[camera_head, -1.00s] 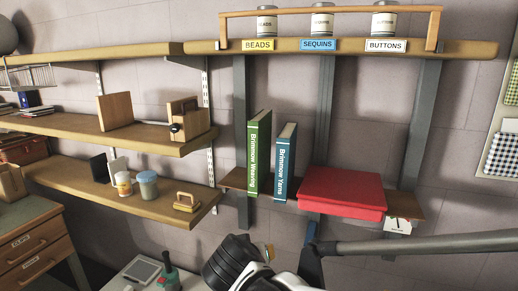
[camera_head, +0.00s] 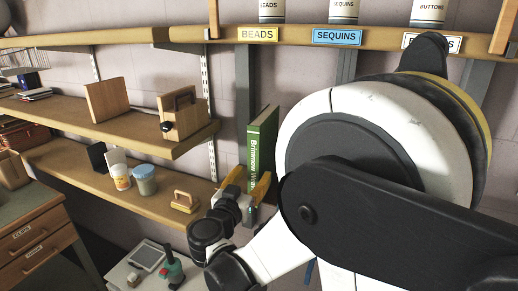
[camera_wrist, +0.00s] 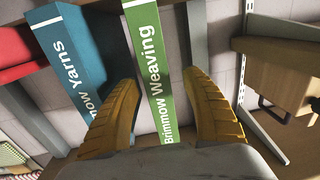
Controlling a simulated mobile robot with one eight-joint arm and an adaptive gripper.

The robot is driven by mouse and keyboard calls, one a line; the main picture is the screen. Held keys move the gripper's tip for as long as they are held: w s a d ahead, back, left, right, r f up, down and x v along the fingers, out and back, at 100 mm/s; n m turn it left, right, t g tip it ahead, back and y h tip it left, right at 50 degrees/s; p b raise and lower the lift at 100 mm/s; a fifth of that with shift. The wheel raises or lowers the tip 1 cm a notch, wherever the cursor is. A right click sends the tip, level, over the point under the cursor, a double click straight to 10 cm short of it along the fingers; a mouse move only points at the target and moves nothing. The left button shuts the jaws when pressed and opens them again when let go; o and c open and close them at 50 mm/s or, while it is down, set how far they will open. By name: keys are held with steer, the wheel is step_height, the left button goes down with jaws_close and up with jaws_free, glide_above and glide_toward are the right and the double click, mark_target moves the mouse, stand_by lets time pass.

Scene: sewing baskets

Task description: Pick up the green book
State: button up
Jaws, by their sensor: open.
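The green book (camera_head: 262,140), titled "Brimmow Weaving", stands upright on the small wall shelf, its lower part partly covered by my gripper. My gripper (camera_head: 248,184) is open at its spine. In the wrist view the green book (camera_wrist: 150,52) lies between the two yellow fingers of my gripper (camera_wrist: 160,82), one on each side. A gap shows between the right finger and the book; the left finger is close to it. Whether either finger touches cannot be told.
The blue book (camera_wrist: 75,48) stands just left of the left finger in the wrist view, with a red item (camera_wrist: 14,48) beyond it. My arm hides both in the head view.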

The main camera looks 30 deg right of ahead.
steer(key=x, duration=0.4)
steer(key=b+x, duration=0.1)
steer(key=x, duration=0.1)
steer(key=f+x, duration=0.1)
steer(key=x, duration=0.2)
steer(key=shift+d+b, duration=0.2)
steer(key=shift+b, duration=0.2)
steer(key=shift+a, duration=0.1)
jaws_close()
